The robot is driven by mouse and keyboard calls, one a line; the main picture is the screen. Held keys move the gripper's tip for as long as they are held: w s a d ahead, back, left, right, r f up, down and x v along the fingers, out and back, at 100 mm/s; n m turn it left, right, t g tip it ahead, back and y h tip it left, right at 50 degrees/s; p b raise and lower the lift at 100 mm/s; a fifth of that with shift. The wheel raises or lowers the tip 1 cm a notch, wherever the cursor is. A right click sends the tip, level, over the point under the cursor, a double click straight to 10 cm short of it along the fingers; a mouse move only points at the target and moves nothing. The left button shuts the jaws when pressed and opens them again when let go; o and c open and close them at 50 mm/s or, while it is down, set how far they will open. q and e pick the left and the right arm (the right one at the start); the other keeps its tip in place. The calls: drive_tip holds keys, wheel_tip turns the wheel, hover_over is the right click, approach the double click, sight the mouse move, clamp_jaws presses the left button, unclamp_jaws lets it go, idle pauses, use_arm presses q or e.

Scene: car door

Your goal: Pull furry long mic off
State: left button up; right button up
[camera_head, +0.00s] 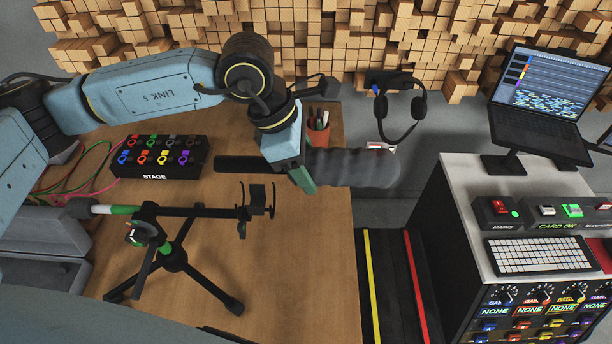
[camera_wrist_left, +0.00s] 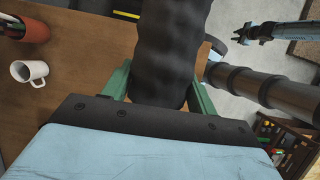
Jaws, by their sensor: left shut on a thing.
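The furry long mic is a dark grey, ribbed cylinder (camera_head: 352,167) with a thin black rear end (camera_head: 237,163). It lies level above the table's right edge. My left gripper (camera_head: 303,178) is shut around its middle. In the left wrist view the mic (camera_wrist_left: 168,50) sits between the two green fingers (camera_wrist_left: 160,95). A black tripod stand (camera_head: 172,255) with a boom and an empty holder (camera_head: 257,201) stands on the table, apart from the mic. My right gripper (camera_wrist_left: 243,33) shows small in the left wrist view; its opening is unclear.
The wooden table (camera_head: 300,290) holds a switch box (camera_head: 160,156) marked STAGE and a red pen cup (camera_head: 318,128). A white mug (camera_wrist_left: 30,72) shows in the left wrist view. Headphones (camera_head: 403,110) hang behind. A console cart (camera_head: 520,240) with a laptop (camera_head: 540,105) stands right.

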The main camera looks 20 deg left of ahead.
sight(317, 153)
use_arm(q)
drive_tip(key=shift+r+p, duration=1.3)
drive_tip(key=shift+r, duration=2.15)
drive_tip(key=shift+f, duration=0.1)
